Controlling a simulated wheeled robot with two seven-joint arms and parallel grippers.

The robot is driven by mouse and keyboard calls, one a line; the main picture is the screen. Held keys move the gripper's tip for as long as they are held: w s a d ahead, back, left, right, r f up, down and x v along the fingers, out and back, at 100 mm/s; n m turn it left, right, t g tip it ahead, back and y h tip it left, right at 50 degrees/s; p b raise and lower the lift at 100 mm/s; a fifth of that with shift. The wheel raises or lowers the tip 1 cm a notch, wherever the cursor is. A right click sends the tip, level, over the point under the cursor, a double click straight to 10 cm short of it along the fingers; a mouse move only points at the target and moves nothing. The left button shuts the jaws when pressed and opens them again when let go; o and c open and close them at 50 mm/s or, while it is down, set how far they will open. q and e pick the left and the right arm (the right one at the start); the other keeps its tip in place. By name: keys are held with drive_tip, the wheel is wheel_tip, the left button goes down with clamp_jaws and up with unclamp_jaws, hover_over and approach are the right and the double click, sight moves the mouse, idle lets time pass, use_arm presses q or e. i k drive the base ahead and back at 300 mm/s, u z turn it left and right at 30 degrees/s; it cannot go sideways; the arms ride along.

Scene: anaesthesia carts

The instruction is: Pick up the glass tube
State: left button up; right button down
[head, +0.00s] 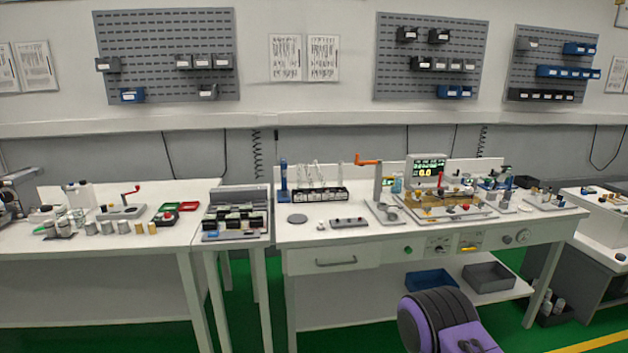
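Several clear, thin glass tubes (316,174) stand upright in a black-and-white rack (320,195) on the white workbench, left of its middle. They are small and faint, and I cannot tell which one the task means. Neither of my grippers shows. A black and purple part of my own body shows at the bottom right, well in front of the bench and apart from the rack.
A blue upright device (283,180) stands just left of the rack. A grey disc (297,218) and a grey strip (349,222) lie in front. An orange-armed stand (382,190) is to the right. A drawer (335,260) sits under the benchtop (310,235).

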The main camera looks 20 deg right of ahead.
sight(315, 163)
drive_tip(key=z, duration=0.7)
drive_tip(key=i, duration=0.6)
drive_tip(key=z, duration=0.9)
drive_tip(key=i, duration=0.95)
drive_tip(key=u, duration=0.2)
